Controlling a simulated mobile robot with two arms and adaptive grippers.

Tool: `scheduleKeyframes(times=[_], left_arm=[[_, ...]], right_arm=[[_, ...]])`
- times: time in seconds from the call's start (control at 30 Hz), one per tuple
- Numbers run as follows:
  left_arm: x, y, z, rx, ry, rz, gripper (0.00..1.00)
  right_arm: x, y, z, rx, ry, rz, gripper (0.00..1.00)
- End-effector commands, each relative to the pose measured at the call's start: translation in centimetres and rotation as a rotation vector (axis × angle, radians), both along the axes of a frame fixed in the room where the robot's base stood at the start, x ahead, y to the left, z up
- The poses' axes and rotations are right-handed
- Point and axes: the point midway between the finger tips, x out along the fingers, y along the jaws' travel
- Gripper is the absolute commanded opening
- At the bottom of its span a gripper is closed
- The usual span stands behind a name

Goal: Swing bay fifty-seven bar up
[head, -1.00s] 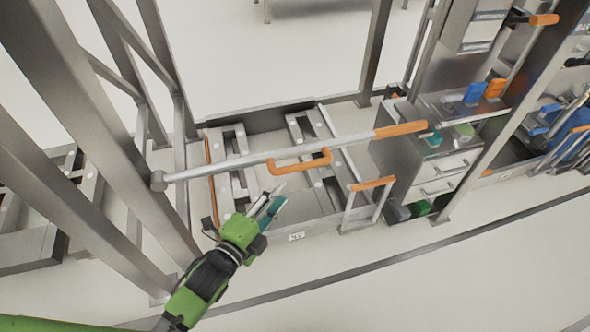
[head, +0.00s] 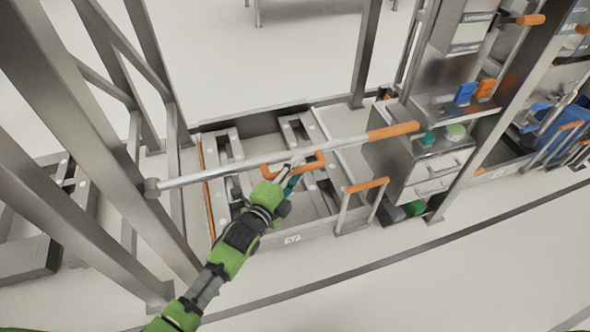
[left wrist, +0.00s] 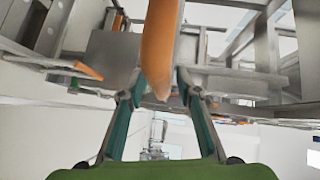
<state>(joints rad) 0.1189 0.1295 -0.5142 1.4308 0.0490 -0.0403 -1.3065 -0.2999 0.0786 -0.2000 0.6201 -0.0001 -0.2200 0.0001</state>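The bay bar (head: 235,165) is a silver pole lying nearly level across the bay, pivoted at a post on the left, with an orange grip (head: 393,131) on its right end. An orange U-shaped handle (head: 319,160) hangs from the bar's middle. My left gripper (head: 291,172) is at the left part of this handle. In the left wrist view the fingers (left wrist: 156,88) stand apart, with the orange handle (left wrist: 160,45) running between their tips. Whether either finger touches it I cannot tell. My right gripper is in neither view.
A low bay frame (head: 290,239) with a small label lies under the bar. A second orange-topped handle (head: 367,185) stands at its right. A steel drawer cabinet (head: 437,178) is further right. Steel posts (head: 90,120) crowd the left; the front floor is clear.

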Motion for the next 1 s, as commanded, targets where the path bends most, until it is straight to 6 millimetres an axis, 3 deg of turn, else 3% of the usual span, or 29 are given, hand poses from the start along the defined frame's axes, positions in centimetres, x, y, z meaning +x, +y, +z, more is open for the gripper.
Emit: scheduleKeyframes(times=[0.07,0.2,0.57,0.77,1.0], left_arm=[[0.0,0.0,0.0,0.000,0.000,0.000,0.32],[0.0,0.0,0.0,0.000,0.000,0.000,0.00],[0.0,0.0,1.3,-0.026,-0.010,0.000,0.00],[-0.1,0.3,5.2,-0.115,-0.042,0.000,0.00],[-0.6,1.9,12.7,-0.304,-0.105,0.000,0.00]], right_arm=[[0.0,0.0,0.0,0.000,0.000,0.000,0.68],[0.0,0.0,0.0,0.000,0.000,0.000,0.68],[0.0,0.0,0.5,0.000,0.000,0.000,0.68],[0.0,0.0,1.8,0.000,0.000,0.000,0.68],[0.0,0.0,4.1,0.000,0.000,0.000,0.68]])
